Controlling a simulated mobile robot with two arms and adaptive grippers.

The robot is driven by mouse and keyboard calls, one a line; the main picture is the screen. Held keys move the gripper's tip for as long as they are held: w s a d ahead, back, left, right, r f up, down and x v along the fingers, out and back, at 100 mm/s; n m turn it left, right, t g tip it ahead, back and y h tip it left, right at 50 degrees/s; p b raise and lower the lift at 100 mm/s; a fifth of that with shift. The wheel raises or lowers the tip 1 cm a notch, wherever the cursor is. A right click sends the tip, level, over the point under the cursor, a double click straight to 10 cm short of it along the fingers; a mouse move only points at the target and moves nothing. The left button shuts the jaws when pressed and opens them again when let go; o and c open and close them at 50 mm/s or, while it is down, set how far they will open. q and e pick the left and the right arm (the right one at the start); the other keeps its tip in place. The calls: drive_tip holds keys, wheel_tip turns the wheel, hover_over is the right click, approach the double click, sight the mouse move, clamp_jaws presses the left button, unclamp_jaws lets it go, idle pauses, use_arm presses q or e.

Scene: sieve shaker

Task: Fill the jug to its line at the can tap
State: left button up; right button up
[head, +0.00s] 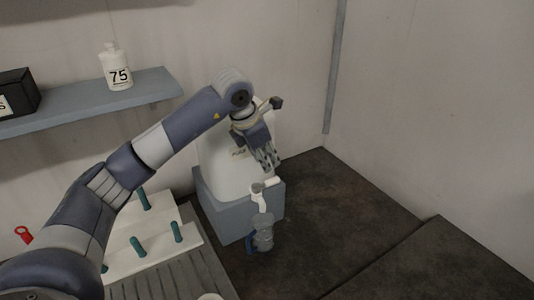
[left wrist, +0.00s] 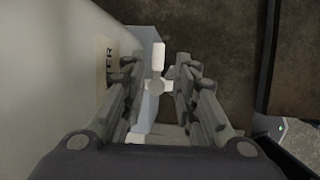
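The white can (head: 222,163) stands on a grey-blue block in the corner, and its label shows partly in the left wrist view. Its white tap (head: 260,198) sticks out low at the front, with a pale lever on top. The clear jug (head: 264,232) with a blue handle is upright under the spout. Its line and any water level are too small to tell. My left gripper (head: 269,160) points down just above the tap. In the left wrist view its fingers (left wrist: 157,82) are apart, with the tap (left wrist: 157,87) showing between and beyond them. My right gripper is out of view.
A white rack (head: 157,248) with teal pegs stands left of the can, by a ribbed grey drainer (head: 180,276). A wall shelf (head: 85,103) holds a white bottle (head: 117,70) marked 75 and a black box (head: 18,92). The dark counter right of the jug is clear.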

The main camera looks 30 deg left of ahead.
sight(275, 179)
use_arm(q)
drive_tip(key=p+x, duration=0.3)
drive_tip(key=x, duration=0.6)
drive_tip(key=shift+a+f, duration=0.15)
drive_tip(key=shift+f, duration=0.05)
drive_tip(key=shift+w+f, duration=0.3)
drive_tip(key=shift+f, duration=0.3)
clamp_jaws()
